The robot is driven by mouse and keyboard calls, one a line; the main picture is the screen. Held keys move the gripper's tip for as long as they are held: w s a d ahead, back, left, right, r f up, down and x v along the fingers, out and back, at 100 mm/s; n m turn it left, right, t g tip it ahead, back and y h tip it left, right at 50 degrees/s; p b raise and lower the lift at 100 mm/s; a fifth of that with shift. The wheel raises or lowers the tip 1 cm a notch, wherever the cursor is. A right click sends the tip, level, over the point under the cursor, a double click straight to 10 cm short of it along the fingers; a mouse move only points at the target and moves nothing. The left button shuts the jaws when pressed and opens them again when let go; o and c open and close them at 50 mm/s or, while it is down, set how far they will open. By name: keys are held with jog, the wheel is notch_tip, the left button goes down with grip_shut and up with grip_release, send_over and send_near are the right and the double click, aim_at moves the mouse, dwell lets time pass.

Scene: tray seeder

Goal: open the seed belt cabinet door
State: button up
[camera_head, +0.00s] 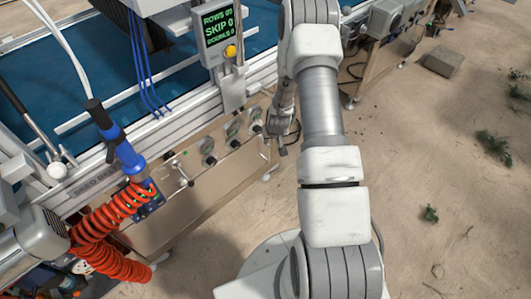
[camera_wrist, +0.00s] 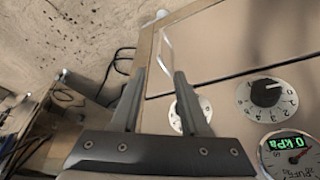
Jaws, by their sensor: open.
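The beige cabinet front (camera_head: 215,178) runs under the blue-belted machine in the head view. Lettering that seems to read "SEED BEL..." shows on the rail at its left. My gripper (camera_head: 282,146) is near the cabinet's right end, partly hidden by my arm. In the wrist view my gripper (camera_wrist: 159,74) is open, with nothing visible held between its fingers. The beige panel (camera_wrist: 215,45) lies beyond the fingers, with a seam across it. A pale, thin, handle-like strip (camera_wrist: 166,50) is by its left edge, just past the fingertips. I cannot tell whether the fingers touch anything.
A dial knob (camera_wrist: 265,95) and a gauge reading 0 kPa (camera_wrist: 293,152) sit right of the fingers. A blue tool (camera_head: 122,150) with a coiled orange hose (camera_head: 95,240) hangs at left. A display box (camera_head: 218,35) is above. Sandy floor at right is mostly open.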

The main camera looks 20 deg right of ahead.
aim_at(269, 151)
jog(key=b+x, duration=0.6)
jog(key=x, duration=1.2)
jog(key=shift+r, duration=0.1)
grip_shut()
dwell(0.8)
